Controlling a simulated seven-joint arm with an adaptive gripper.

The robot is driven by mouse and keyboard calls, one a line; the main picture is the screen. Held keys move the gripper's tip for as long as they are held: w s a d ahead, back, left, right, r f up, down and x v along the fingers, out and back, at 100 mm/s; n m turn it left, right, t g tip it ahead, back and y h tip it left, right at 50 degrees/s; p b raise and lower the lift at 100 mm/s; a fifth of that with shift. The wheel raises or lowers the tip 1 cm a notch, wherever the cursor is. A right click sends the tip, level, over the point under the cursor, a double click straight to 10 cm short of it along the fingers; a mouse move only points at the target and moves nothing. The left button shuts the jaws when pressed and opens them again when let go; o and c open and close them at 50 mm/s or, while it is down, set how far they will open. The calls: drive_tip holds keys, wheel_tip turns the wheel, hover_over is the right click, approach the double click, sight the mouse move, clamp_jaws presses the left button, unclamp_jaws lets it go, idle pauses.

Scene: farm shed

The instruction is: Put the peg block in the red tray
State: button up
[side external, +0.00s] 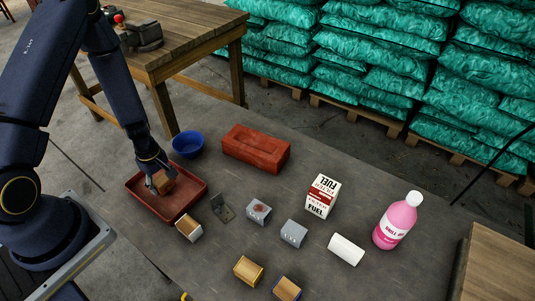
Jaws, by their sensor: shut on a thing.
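The red tray (190,205) lies on the grey work surface at the left, near my arm's base. My gripper (160,181) is over the tray, pointing down, and shut on a small brown wooden block, the peg block (167,184). The block is within the tray's outline, slightly tilted. The fingers cover part of it, and no pegs can be made out on it. I cannot tell whether it touches the tray floor.
A blue bowl (187,144) and a red brick (256,149) stand behind the tray. A wood-faced block (189,228) and a dark metal bracket (222,207) are close to its right. Grey blocks, a fuel filter box (321,196) and a pink bottle (395,222) stand farther right.

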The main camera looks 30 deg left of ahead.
drive_tip(key=shift+f, duration=0.45)
drive_tip(key=shift+f, duration=0.1)
drive_tip(key=o, duration=1.2)
